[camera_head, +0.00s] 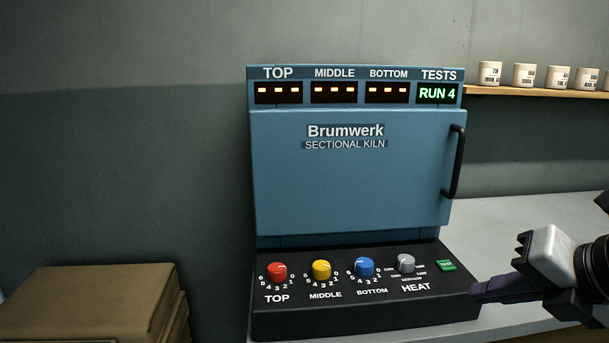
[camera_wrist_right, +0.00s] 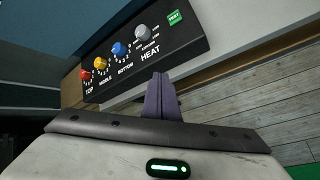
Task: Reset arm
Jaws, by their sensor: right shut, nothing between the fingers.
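My right gripper (camera_head: 478,292) comes in from the right in the head view, its shut fingertips beside the right end of the kiln's black control panel. In the wrist view the right gripper (camera_wrist_right: 161,82) shows its purple fingers together and empty, below the HEAT knob; whether they touch the panel I cannot tell. The blue Brumwerk kiln (camera_head: 350,190) stands on the counter with its door shut. Its panel has a red knob (camera_head: 277,272), a yellow knob (camera_head: 321,270), a blue knob (camera_head: 364,267), a grey HEAT knob (camera_head: 406,263) and a green TEST button (camera_head: 446,265). My left gripper is not in view.
The kiln's door handle (camera_head: 454,162) sticks out at the right. The green display (camera_head: 437,93) reads RUN 4. A shelf (camera_head: 530,92) with several labelled cups is at upper right. Cardboard boxes (camera_head: 90,302) stand at lower left. The grey counter (camera_head: 540,220) is bare right of the kiln.

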